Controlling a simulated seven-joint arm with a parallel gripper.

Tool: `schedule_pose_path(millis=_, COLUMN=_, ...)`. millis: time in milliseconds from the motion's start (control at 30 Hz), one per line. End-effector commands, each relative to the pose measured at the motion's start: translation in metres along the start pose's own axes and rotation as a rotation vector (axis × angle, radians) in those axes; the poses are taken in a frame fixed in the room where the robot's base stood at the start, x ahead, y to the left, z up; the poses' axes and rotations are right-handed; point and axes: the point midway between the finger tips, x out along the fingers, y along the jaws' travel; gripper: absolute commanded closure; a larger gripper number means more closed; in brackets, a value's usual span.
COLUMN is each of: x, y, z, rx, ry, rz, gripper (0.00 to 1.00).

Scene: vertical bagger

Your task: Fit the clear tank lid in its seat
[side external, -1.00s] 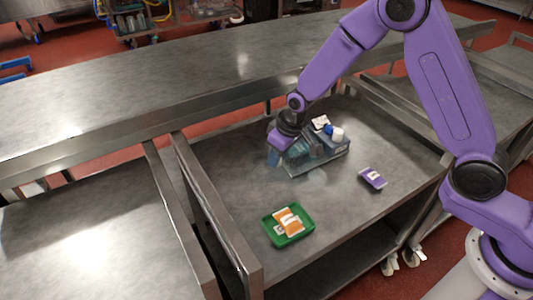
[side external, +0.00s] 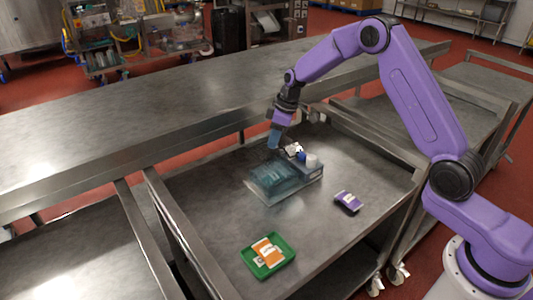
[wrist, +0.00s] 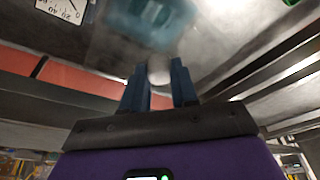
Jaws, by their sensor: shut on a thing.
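The clear blue-tinted tank (side external: 280,178) sits on the steel cart top in the side view. It shows blurred at the top of the wrist view (wrist: 150,18). My gripper (side external: 274,140) is raised above the tank's back left side, fingers pointing down. In the wrist view its two blue fingers (wrist: 160,80) close around a small pale rounded piece, which appears to be part of the clear tank lid (wrist: 158,72). The lid's clear pane cannot be made out against the background. The seat's details are too small to tell.
White and blue fittings (side external: 302,155) stand at the tank's back right end. A green tray (side external: 284,252) with an orange-and-white packet lies near the front. A purple packet (side external: 348,202) lies to the right. Raised rails (side external: 180,240) edge the cart.

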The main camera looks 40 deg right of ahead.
Motion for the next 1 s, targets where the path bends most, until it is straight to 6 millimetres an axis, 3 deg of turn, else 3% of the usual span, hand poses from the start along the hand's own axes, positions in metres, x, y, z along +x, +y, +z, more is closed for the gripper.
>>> schedule_pose_path(millis=233, x=0.003, y=0.01, z=0.004, rx=-0.026, ry=-0.001, rz=-0.007, gripper=1.0)
schedule_pose_path(millis=700, x=0.046, y=0.009, z=0.016, rx=-0.025, ry=-0.002, rz=-0.007, gripper=1.0)
schedule_pose_path(millis=1000, x=0.062, y=0.01, z=0.02, rx=-0.026, ry=0.0, rz=-0.005, gripper=1.0)
